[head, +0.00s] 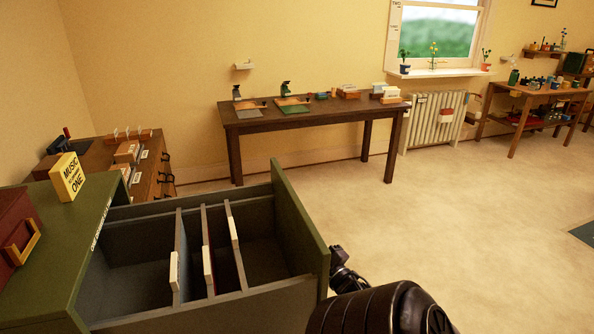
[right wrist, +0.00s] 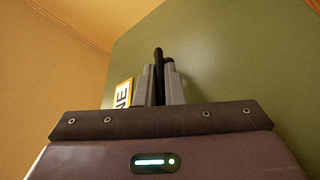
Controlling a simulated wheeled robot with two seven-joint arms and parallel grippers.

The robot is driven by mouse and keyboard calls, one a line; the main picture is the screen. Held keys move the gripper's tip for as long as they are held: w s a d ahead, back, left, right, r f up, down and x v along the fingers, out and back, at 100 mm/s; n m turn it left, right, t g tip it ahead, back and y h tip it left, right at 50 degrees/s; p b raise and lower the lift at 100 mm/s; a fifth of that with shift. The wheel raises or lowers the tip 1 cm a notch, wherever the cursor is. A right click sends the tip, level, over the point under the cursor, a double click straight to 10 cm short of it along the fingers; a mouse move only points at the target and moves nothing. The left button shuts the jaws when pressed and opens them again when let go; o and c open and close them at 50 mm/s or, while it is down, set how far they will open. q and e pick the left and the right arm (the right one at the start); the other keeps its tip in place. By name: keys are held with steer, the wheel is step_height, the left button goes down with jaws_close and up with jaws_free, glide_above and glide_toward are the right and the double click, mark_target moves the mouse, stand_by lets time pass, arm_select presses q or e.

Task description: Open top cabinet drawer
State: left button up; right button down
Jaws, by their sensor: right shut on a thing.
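The green cabinet (head: 62,228) stands at the left of the head view. Its top drawer (head: 305,230) is pulled well out to the right, and its grey inside shows with several upright dividers (head: 238,255). In the right wrist view the fingers of my right gripper (right wrist: 161,85) are shut on a dark handle (right wrist: 158,62) against the green drawer front (right wrist: 220,60). In the head view my right arm is at the outer side of the drawer front, and the handle and fingertips are hidden there. My left gripper is not in view.
A yellow block sign (head: 67,177) and a dark red box with a yellow handle (head: 18,230) sit on the cabinet top. A wooden card cabinet (head: 150,180) stands behind. A dark table (head: 300,115) is by the wall. The floor (head: 450,215) to the right is clear.

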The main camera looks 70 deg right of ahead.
steer(key=shift+s+d, duration=0.45)
steer(key=shift+s, duration=0.15)
steer(key=c, duration=1.5)
jaws_free()
steer(key=shift+s+d, duration=0.15)
steer(key=shift+c, duration=0.2)
steer(key=b+v, duration=0.1)
steer(key=v, duration=0.6)
steer(key=shift+s, duration=0.3)
steer(key=shift+f, duration=0.2)
